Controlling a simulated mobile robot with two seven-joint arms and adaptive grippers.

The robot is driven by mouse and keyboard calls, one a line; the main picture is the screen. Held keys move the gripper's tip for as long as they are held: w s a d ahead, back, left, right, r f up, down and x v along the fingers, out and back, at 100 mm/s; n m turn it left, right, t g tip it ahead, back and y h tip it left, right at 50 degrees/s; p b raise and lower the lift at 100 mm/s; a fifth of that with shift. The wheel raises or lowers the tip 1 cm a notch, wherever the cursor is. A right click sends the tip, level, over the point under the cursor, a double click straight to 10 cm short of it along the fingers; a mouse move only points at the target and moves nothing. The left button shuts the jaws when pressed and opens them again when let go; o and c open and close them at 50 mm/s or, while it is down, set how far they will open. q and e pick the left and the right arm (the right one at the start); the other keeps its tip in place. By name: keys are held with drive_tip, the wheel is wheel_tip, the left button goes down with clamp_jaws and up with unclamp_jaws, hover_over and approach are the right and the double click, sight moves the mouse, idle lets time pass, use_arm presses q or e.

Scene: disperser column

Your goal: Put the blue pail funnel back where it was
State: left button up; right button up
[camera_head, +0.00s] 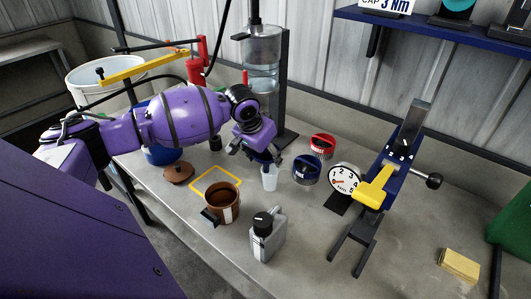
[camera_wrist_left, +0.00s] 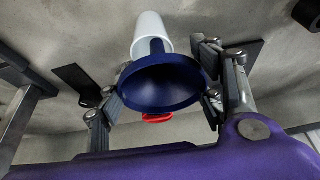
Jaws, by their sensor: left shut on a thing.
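My left gripper (camera_head: 260,153) is over the bench beside the column stand, pointing down. The blue funnel (camera_wrist_left: 160,85) is between its fingers in the left wrist view, where the gripper (camera_wrist_left: 158,100) is shut on it. The funnel's wide mouth faces the wrist camera and its spout points away, toward a white cup (camera_wrist_left: 150,30). In the head view the funnel is mostly hidden by the gripper. The white cup (camera_head: 269,178) stands upright just below the fingers. I cannot tell whether the spout touches the cup. My right gripper is not in view.
A yellow square outline (camera_head: 203,181) lies on the bench. Nearby are a brown pot (camera_head: 223,204), a grey can (camera_head: 267,236), a blue round container (camera_head: 306,171), a red one (camera_head: 322,147) and a dial gauge (camera_head: 343,180). The clear column (camera_head: 262,60) stands behind. The bench's front right is fairly open.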

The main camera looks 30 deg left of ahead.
use_arm(q)
drive_tip(key=o, duration=1.1)
drive_tip(key=shift+r, duration=0.2)
drive_tip(key=p+v, duration=0.1)
drive_tip(key=v, duration=1.1)
drive_tip(key=shift+r, duration=0.35)
